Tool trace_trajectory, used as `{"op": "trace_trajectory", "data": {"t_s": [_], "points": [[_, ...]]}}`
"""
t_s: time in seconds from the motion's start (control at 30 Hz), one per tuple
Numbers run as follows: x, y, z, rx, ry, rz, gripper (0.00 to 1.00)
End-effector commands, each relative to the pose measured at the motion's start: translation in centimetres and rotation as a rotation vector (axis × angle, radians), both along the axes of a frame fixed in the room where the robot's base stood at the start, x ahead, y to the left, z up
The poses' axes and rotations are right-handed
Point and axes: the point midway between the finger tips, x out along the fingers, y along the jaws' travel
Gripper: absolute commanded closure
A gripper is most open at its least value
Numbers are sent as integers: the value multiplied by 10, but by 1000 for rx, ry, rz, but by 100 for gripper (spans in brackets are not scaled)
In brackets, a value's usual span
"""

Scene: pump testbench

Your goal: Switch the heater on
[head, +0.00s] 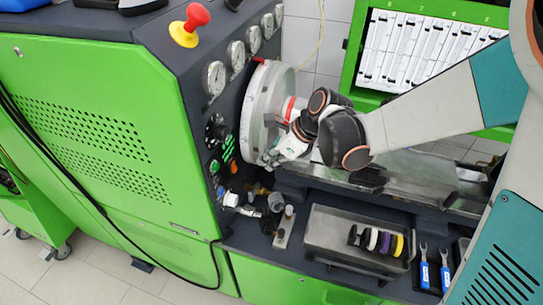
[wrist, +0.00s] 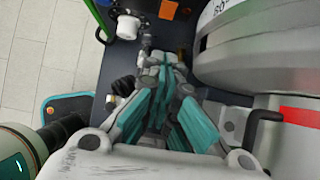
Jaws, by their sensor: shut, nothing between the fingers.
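The dark control panel of the green pump testbench (head: 103,125) carries an orange switch-like part (head: 228,147), green lit parts (head: 228,132) and a round black knob (head: 215,131). I cannot read which one is the heater's switch or its state. My gripper (head: 268,160) is shut and empty, just right of the panel's lower part and in front of the round metal disc. In the wrist view my gripper's teal fingers (wrist: 163,68) come together and point toward the panel. An orange part (wrist: 167,9) shows beyond the fingertips, with a gap between.
The large metal disc (head: 258,100) stands close behind my gripper. Pressure gauges (head: 216,78) and a red emergency button (head: 197,16) sit higher up. Fittings (head: 250,195) stick out below the panel. A metal tray (head: 330,230) with coloured rings lies on the bench's front.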

Motion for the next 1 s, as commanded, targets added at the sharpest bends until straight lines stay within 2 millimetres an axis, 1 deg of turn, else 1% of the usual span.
{"op": "trace_trajectory", "data": {"t_s": [0.03,0.27,0.4,0.53,0.7,1.0], "points": [[2,7,-11,0,0,4,100],[10,29,-48,0,-1,3,100],[16,49,-51,-1,0,4,100],[20,60,-53,0,0,2,100],[22,65,-54,0,-1,1,100],[22,66,-54,1,0,0,100]]}}
